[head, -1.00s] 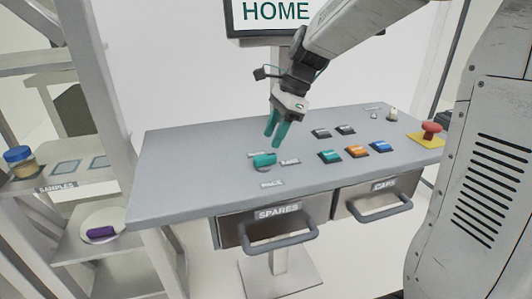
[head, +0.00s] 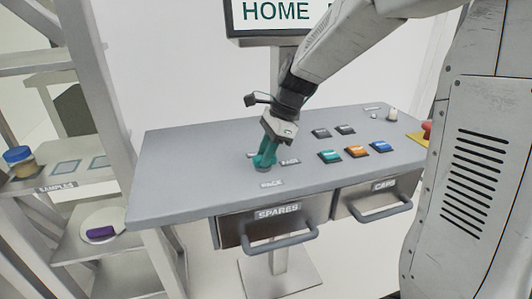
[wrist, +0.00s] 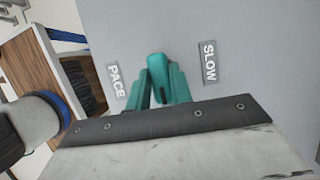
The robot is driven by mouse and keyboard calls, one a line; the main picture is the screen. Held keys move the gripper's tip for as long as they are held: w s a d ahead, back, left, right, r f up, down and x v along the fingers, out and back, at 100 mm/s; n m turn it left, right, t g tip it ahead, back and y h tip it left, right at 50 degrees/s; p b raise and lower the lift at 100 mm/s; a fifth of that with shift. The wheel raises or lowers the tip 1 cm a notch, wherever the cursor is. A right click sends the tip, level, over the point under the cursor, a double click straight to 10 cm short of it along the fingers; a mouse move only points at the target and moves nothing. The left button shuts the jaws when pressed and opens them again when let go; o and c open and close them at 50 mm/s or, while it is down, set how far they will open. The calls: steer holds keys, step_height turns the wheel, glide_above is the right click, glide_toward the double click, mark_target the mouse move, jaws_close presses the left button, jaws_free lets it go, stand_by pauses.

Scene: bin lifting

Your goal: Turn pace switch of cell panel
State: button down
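The pace switch is a teal knob (wrist: 158,64) on the grey cell panel (head: 190,165). In the wrist view it lies between the two teal fingers of my gripper (wrist: 160,88), one finger close on each side. I cannot tell whether both fingers press on it. In the head view my gripper (head: 265,158) points down at the knob and largely hides it. The PACE label (wrist: 115,79) and the SLOW label (wrist: 209,61) flank the knob in the wrist view. The FAST label (head: 290,162) shows right of it in the head view.
Several coloured buttons, such as the orange one (head: 355,151), sit right of the knob. A red emergency button (head: 427,129) is partly hidden at the right. Drawers with handles (head: 280,243) hang below the panel. A shelf with samples (head: 75,180) stands left.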

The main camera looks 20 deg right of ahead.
steer(key=shift+n, duration=0.3)
steer(key=n+g, duration=0.1)
steer(key=n, duration=0.3)
steer(key=shift+w+g, duration=0.2)
steer(key=shift+g, duration=0.2)
steer(key=n+g+h, duration=0.1)
steer(key=n, duration=0.3)
steer(key=shift+w, duration=0.1)
steer(key=n, duration=0.2)
steer(key=n+g+h, duration=0.1)
steer(key=n, duration=0.2)
steer(key=shift+a+g+h, duration=0.15)
steer(key=shift+g+h, duration=0.15)
steer(key=n+h, duration=0.1)
steer(key=n, duration=0.3)
steer(key=shift+w+a+r, duration=0.1)
steer(key=shift+h, duration=0.3)
steer(key=c, duration=1.2)
jaws_free()
steer(key=shift+c, duration=0.2)
